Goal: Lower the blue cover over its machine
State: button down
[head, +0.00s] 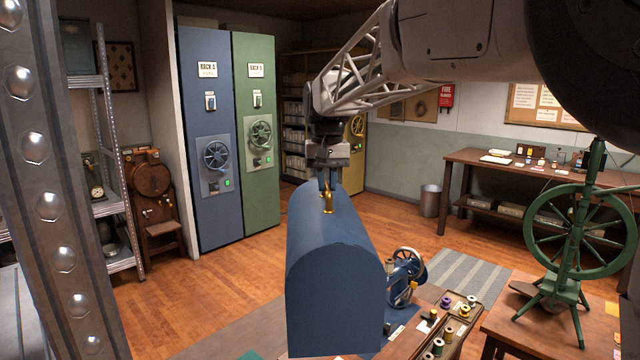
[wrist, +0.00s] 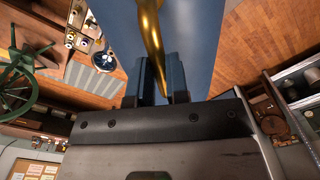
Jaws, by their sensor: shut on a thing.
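The blue cover (head: 335,285) has a rounded top and hangs upright from my gripper (head: 328,187) in the head view. My gripper is shut on the brass handle (head: 328,204) at the cover's top. In the wrist view, the handle (wrist: 151,40) lies between the two fingers (wrist: 158,85), with the blue cover (wrist: 200,30) behind it. A blue sewing machine (head: 404,280) with a spoked handwheel stands on the table, behind and right of the cover. The cover hides part of the machine and the table. The cover's lower edge appears apart from the machine.
A tray (head: 452,330) with several thread spools lies right of the sewing machine. A green spinning wheel (head: 575,235) stands on a wooden table at the right. Blue and green cabinets (head: 208,120) stand at the back left. The floor between is mostly open.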

jog(key=shift+w+d+r+m, duration=0.1)
jog(key=shift+w+d+m, duration=0.2)
jog(key=shift+w+d, duration=0.35)
jog(key=shift+d, duration=0.1)
jog(key=w+d+m, duration=0.4)
jog(key=w+d, duration=0.4)
jog(key=shift+d+m, duration=0.3)
jog(key=shift+d, duration=0.1)
dwell(1.1)
jog(key=shift+w+d, duration=0.1)
jog(key=shift+w, duration=0.05)
dwell(0.3)
